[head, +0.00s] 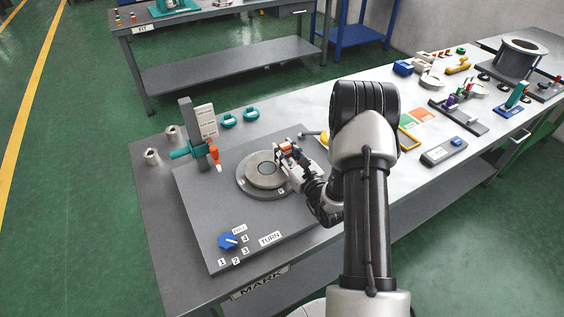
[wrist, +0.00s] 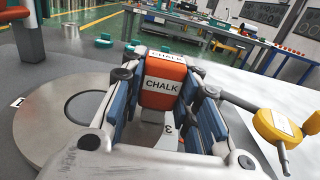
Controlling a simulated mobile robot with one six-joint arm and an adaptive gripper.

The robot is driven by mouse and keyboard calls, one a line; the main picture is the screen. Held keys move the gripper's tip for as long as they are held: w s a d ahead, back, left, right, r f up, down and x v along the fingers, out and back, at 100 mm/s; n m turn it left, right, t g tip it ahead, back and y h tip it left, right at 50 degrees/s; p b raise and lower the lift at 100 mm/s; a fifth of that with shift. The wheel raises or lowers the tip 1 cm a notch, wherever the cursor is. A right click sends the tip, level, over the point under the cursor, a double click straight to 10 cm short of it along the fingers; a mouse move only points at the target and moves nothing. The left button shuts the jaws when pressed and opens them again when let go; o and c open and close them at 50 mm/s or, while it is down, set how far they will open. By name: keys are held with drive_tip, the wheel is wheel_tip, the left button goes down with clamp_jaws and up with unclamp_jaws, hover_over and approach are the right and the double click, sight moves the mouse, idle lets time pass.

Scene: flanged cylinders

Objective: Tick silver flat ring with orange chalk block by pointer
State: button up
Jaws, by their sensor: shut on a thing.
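The orange chalk block (wrist: 163,86), with a white CHALK label, is between the blue-padded fingers of my gripper (wrist: 165,98), which is shut on it. In the head view my gripper (head: 288,151) is over the right far edge of the silver flat ring (head: 254,184). The ring lies on a round plate of the grey board and has a dark round centre; it also shows at left in the wrist view (wrist: 40,142). The pointer (head: 215,156), orange with a pale tip, hangs from a teal and grey stand (head: 188,130), left of the ring and apart from the chalk.
A blue knob (head: 228,240) with numbered labels sits at the board's front. A yellow tool (wrist: 278,126) lies right of my gripper. More parts crowd the right of the bench.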

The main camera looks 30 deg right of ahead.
drive_tip(key=shift+r+p, duration=2.4)
drive_tip(key=shift+r, duration=1.2)
